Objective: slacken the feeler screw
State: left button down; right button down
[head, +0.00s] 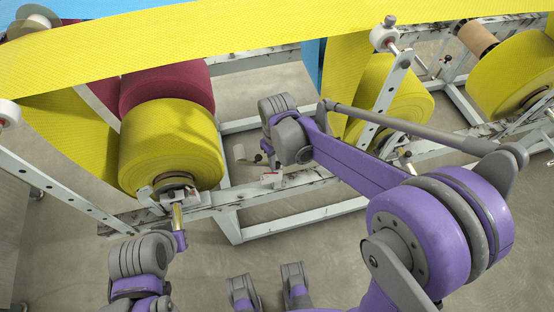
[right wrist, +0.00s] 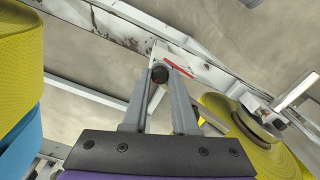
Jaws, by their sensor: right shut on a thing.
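In the right wrist view, my right gripper (right wrist: 163,78) has its two grey fingers closed in on a dark round knob, seemingly the feeler screw (right wrist: 159,73). The knob sits at a pale bracket with a red strip (right wrist: 179,68) beside the white rail. In the head view, my right wrist hangs over the rail between the rolls and hides most of the fingers. A small pale bracket (head: 271,180) stands on the rail just below it.
A large yellow roll (head: 168,150) sits left of my right wrist, with a maroon roll (head: 165,84) behind. More yellow rolls (head: 402,92) stand to the right. A yellow web (head: 220,38) runs across the top. White rails (head: 290,193) cross below; bare floor (head: 320,240) lies in front.

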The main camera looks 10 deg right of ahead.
aim_at(277, 164)
jog(key=n, duration=0.4)
jog(key=shift+n, duration=0.3)
jog(key=n, duration=0.5)
jog(key=shift+b, duration=0.3)
jog(key=n, duration=0.5)
jog(key=shift+n, duration=0.4)
jog(key=n, duration=0.4)
jog(key=shift+n+b, duration=0.3)
jog(key=shift+n, duration=0.1)
jog(key=c, duration=1)
grip_release()
notch_tip(277, 164, up, 11)
jog(key=shift+f+p, duration=0.1)
jog(key=shift+p, duration=0.7)
